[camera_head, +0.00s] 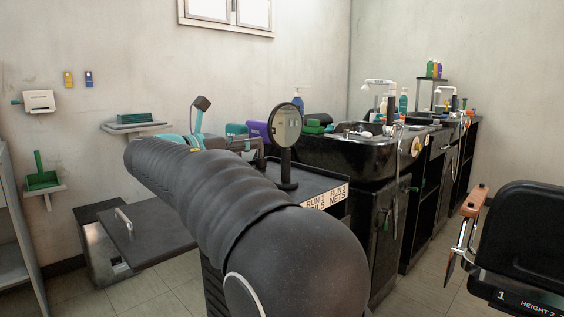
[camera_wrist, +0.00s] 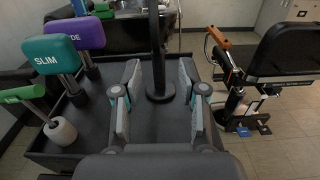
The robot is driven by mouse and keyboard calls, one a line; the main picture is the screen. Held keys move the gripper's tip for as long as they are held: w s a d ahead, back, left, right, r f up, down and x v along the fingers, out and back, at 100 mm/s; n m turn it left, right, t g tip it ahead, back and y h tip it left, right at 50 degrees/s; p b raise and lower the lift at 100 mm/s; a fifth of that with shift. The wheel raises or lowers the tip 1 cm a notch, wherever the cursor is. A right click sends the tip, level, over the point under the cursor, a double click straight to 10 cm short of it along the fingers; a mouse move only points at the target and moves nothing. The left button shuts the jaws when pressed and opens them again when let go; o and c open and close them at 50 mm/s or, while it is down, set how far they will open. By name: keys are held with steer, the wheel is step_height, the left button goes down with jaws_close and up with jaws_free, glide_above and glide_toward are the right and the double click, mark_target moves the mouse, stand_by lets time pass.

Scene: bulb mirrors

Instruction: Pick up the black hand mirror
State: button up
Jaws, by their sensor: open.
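The black hand mirror (camera_head: 285,126) stands upright on the dark cart top, with a round glass, a slim black stem and a round base. In the wrist view its stem (camera_wrist: 156,45) and base show, and its glass is out of the frame. My gripper (camera_wrist: 160,76) is open and empty. Its two fingers point at the mirror, one to each side of the stem in the picture. The stem stands at or just beyond the fingertips; I cannot tell whether it is between them. In the head view my arm hides part of the cart.
The dark cart (camera_head: 318,188) also carries a teal SLIM block (camera_wrist: 52,54), a purple block (camera_wrist: 88,33) and a green-headed item (camera_wrist: 22,95), all left of my gripper. A black basin unit (camera_head: 355,158) stands behind. A black chair (camera_head: 530,235) is at right, with open floor between.

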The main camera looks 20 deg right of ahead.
mark_target(270, 137)
steer(key=x, duration=0.8)
steer(key=shift+d+r, duration=0.1)
steer(key=shift+r, duration=0.1)
steer(key=shift+w+x, duration=0.15)
steer(key=shift+x, duration=1.2)
steer(key=shift+w+x, duration=0.15)
steer(key=shift+x, duration=1.25)
jaws_close()
steer(key=shift+r, duration=0.1)
